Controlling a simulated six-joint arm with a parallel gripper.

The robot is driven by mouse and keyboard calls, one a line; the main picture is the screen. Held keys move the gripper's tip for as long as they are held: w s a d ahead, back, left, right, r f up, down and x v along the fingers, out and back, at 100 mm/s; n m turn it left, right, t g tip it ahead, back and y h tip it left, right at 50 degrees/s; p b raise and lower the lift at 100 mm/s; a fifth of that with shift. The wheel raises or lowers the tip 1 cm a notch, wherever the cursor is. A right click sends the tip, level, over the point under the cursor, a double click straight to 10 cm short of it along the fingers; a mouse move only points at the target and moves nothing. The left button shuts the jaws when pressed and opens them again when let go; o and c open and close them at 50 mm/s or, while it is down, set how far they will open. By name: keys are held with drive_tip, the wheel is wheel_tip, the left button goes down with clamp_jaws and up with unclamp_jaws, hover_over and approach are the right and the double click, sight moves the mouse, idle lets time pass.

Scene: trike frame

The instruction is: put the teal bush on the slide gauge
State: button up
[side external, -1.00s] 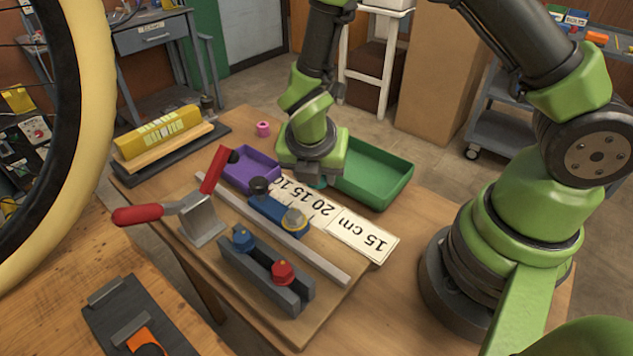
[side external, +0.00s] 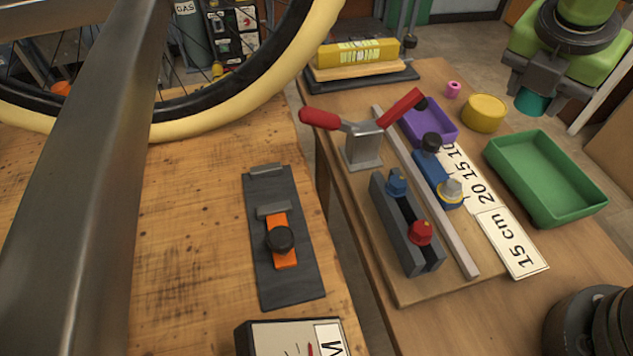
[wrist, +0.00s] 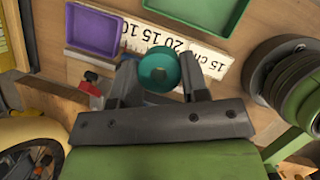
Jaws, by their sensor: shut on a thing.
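The teal bush (side external: 531,103) is held in my gripper (side external: 533,90), which is raised above the table beyond the green tray in the side view. In the wrist view the bush (wrist: 158,70) sits between the two dark fingers of my gripper (wrist: 160,84), its round end and bore showing.
A green tray (side external: 545,180) and purple tray (side external: 428,122) stand on the table. A yellow disc (side external: 484,112), pink ring (side external: 453,89) and dial box (side external: 290,338) are also there.

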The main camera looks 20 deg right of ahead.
drive_tip(key=w+a+r+n, duration=0.1)
drive_tip(key=w+a+n, duration=0.2)
drive_tip(key=w+a, duration=0.25)
drive_tip(key=n+t+y, duration=0.2)
drive_tip(key=n+y, duration=0.3)
drive_tip(key=n, duration=0.7)
hover_over(269, 188)
drive_tip(key=s, duration=0.1)
drive_tip(key=shift+m, duration=0.3)
wheel_tip(269, 188, down, 15)
drive_tip(key=shift+s+d+f, duration=0.1)
drive_tip(key=shift+f, duration=0.05)
drive_tip(key=shift+f, duration=0.1)
drive_tip(key=o, duration=0.9)
